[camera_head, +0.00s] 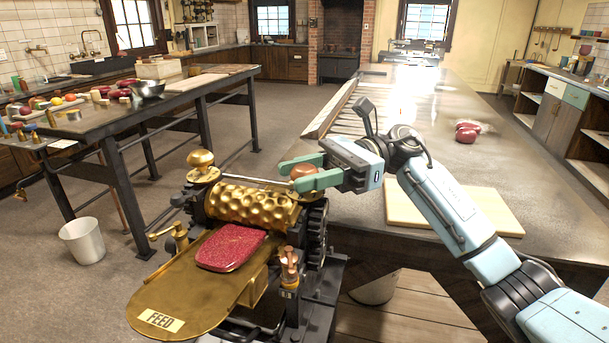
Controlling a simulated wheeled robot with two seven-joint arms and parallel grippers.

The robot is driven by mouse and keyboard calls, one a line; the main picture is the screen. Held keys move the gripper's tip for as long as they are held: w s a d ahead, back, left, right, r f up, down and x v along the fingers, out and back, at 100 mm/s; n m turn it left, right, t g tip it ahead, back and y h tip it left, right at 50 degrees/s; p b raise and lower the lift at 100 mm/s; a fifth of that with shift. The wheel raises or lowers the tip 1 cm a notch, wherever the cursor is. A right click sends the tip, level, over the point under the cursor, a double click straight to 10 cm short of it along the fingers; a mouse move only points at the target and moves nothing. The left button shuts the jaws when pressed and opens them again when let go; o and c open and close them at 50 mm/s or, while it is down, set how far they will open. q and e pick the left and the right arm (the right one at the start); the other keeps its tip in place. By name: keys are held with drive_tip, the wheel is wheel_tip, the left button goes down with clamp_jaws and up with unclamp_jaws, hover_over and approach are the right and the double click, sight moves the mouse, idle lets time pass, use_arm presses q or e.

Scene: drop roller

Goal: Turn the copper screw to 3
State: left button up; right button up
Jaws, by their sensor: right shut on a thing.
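The drop roller machine has a dimpled brass roller (250,203) and a brass feed plate (165,292) marked FEED. A brass-coloured round knob (201,159) tops its left side. The copper screw's round knob (304,171) tops its right side, above the dark gear. My right gripper (302,170) reaches in from the right, its green fingers on either side of the copper knob, shut on it. The fingers partly hide the knob. No scale numbers can be read around it. My left gripper is not in view.
A red slab (231,248) lies on the feed plate against the roller. A small copper fitting (289,265) stands at the plate's right. A pale board (455,208) and red pieces (467,132) lie on the right table. A white bucket (83,241) stands on the floor.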

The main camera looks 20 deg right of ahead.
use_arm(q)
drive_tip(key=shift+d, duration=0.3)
use_arm(e)
drive_tip(key=o, duration=0.9)
drive_tip(key=shift+o, duration=0.2)
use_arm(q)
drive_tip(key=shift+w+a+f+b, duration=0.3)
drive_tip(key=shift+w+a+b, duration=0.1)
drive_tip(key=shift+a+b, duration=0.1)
use_arm(e)
drive_tip(key=w+d, duration=0.2)
drive_tip(key=d, duration=1.1)
drive_tip(key=shift+w, duration=0.3)
drive_tip(key=shift+f, duration=0.1)
